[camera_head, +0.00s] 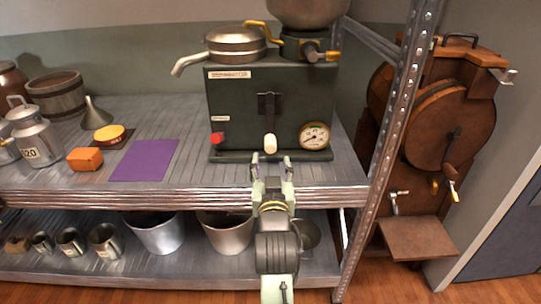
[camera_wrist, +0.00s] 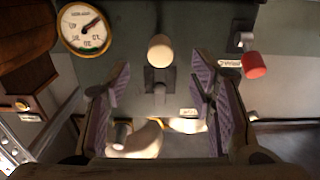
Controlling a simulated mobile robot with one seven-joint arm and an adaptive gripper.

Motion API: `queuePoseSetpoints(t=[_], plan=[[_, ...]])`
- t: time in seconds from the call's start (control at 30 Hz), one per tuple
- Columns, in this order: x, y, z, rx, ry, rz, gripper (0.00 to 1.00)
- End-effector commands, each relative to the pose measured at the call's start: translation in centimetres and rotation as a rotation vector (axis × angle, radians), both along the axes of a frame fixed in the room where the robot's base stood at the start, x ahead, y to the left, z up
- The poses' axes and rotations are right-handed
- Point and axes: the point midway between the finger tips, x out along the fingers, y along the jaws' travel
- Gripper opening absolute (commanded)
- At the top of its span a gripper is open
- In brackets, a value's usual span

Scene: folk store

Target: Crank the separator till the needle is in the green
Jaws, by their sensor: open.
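The dark green separator (camera_head: 230,95) stands on the upper shelf, with a metal bowl (camera_head: 305,10) on top. Its black crank (camera_head: 267,103) is on the front face. The crank's cream knob (camera_head: 270,143) hangs low at the front and also shows in the wrist view (camera_wrist: 160,48). The round dial (camera_head: 314,135) is at the machine's lower right; it shows upper left in the wrist view (camera_wrist: 84,28). Its needle is visible there, but I cannot make out a green zone. My gripper (camera_head: 271,165) is open and empty, just below the knob and apart from it.
A red button (camera_head: 217,138) is at the machine's lower left. A spouted pan (camera_head: 235,42) sits on top. A purple mat (camera_head: 145,160), orange block (camera_head: 85,159) and milk can (camera_head: 35,140) lie left. A metal post (camera_head: 395,130) stands right, before a wooden churn (camera_head: 440,125).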

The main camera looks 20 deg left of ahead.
Motion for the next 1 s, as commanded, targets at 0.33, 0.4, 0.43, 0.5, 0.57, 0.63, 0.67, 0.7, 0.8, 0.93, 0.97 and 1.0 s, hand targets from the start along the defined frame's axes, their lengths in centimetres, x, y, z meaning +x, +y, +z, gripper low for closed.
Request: queuePoseSetpoints(t=[0.33, 0.4, 0.43, 0.5, 0.57, 0.63, 0.67, 0.7, 0.8, 0.93, 0.97, 1.0], plan=[[3.0, 0.9, 0.2, 0.001, -0.002, -0.001, 0.50], [3.9, 1.2, 0.2, 0.000, -0.001, -0.001, 0.50], [4.2, 1.3, 0.2, 0.000, -0.001, -0.001, 0.50], [5.0, 1.5, 0.1, 0.000, -0.001, -0.001, 0.50], [5.7, 1.7, 0.2, 0.001, -0.002, -0.001, 0.50], [6.5, 1.9, 0.1, 0.001, -0.001, -0.001, 0.50], [6.9, 2.0, 0.1, 0.002, -0.002, -0.001, 0.50], [7.3, 2.2, 0.1, 0.002, -0.002, -0.001, 0.50], [7.9, 2.3, 0.2, 0.001, -0.001, -0.001, 0.50], [8.0, 2.4, 0.3, 0.001, -0.001, -0.001, 0.50], [8.1, 2.4, 0.3, 0.001, -0.001, -0.001, 0.50], [8.1, 2.4, 0.2, 0.001, -0.001, -0.001, 0.50]])
